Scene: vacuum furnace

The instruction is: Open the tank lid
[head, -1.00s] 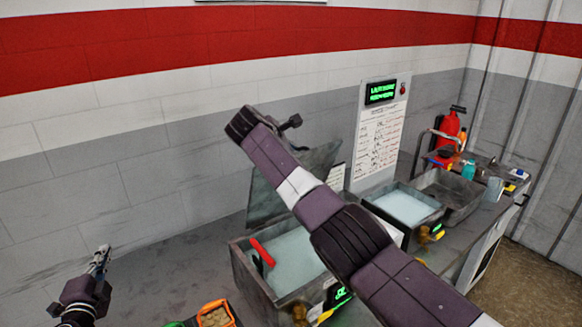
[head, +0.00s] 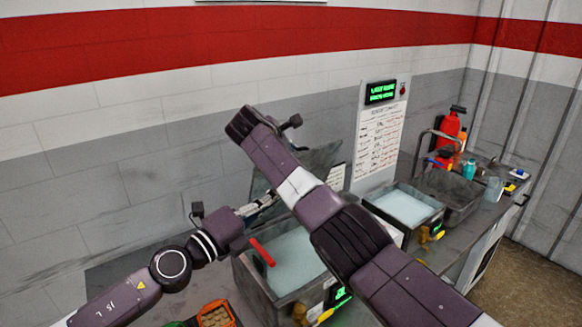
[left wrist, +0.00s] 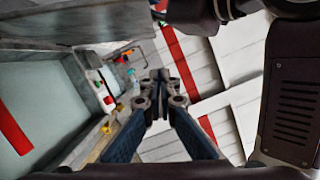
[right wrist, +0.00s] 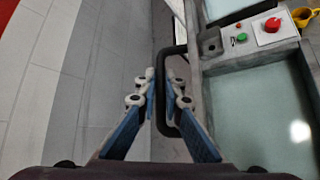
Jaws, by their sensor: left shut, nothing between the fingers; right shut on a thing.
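The front tank (head: 262,288) holds pale liquid, and its grey lid (head: 318,162) stands raised and tilted at the back, partly hidden by my right arm. My right gripper (right wrist: 160,88) is shut on a dark bar handle (right wrist: 172,50) in the right wrist view. In the head view my right arm hides that gripper's fingers. My left gripper (head: 258,205) is shut and empty close to the lid's left side; I cannot tell whether it touches it. Its closed fingers also show in the left wrist view (left wrist: 161,80). A red bar (head: 262,252) is at the tank's left side.
A second tank (head: 437,212) with liquid and an empty-looking sink (head: 450,195) stand farther right. A sign board (head: 378,140) with a green display rises behind them. A red extinguisher (head: 448,130) and bottles are at the far end. An orange container (head: 214,315) is at front left.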

